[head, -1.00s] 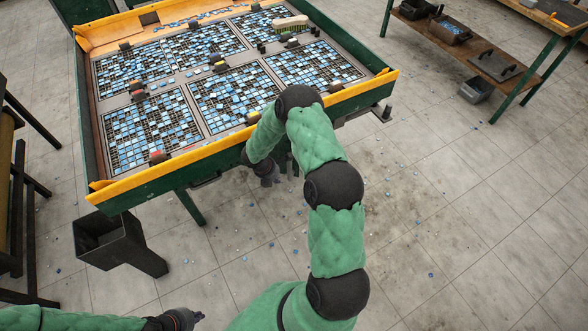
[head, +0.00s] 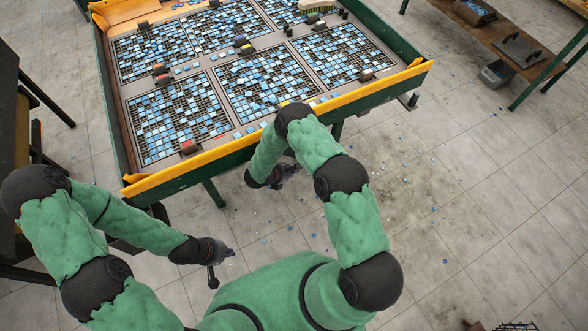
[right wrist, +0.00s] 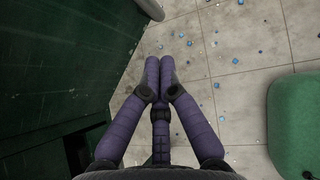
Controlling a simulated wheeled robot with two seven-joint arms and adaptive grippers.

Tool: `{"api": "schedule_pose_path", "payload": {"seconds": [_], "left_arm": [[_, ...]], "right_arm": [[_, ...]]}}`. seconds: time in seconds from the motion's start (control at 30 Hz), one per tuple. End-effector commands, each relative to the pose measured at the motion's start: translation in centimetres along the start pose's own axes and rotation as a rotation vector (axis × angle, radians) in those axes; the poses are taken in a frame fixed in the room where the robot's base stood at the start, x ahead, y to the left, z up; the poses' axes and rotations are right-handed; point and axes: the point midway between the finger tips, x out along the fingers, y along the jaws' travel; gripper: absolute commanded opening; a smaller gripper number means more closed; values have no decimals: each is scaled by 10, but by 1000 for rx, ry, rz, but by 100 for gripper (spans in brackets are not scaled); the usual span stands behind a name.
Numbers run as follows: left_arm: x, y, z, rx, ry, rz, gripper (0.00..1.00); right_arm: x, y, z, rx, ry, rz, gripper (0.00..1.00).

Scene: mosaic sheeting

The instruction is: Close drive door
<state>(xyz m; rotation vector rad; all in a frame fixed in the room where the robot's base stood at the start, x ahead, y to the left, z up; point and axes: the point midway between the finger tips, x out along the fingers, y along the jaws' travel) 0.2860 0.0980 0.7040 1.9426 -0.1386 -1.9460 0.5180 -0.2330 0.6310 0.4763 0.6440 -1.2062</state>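The green table with a yellow front edge (head: 300,117) holds mosaic sheets. I cannot pick out a drive door with certainty. In the right wrist view a dark green panel (right wrist: 50,65) fills the left side, with a darker recess at its lower part. My right gripper (head: 288,170) is below the table's front edge in the head view. In the right wrist view its purple fingers (right wrist: 159,62) are together at the tips, with nothing seen between them, to the right of the panel. My left gripper (head: 228,254) hangs in front of the table, apart from it; its finger opening is unclear.
A wooden bench (head: 535,58) with dark trays stands at the upper right, with a grey bin (head: 497,74) beneath. Dark frames stand at the left. Small blue tiles lie scattered on the otherwise open floor at right.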

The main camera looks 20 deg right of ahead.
Motion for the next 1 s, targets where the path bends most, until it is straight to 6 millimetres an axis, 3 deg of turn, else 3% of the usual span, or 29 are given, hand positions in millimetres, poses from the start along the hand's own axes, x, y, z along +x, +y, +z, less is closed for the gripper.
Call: {"api": "schedule_pose_path", "payload": {"seconds": [0.33,0.4,0.63,1.0], "left_arm": [[14,-5,-1,0,1,0,0],[15,-5,-1,0,1,0,0],[17,-6,-1,0,1,0,0],[17,-6,-1,0,1,0,0]], "right_arm": [[67,-2,-2,0,1,-4,0],[74,-1,9,3,0,-4,0],[89,-1,24,0,2,-2,0],[92,-1,27,-1,1,-1,0]]}}
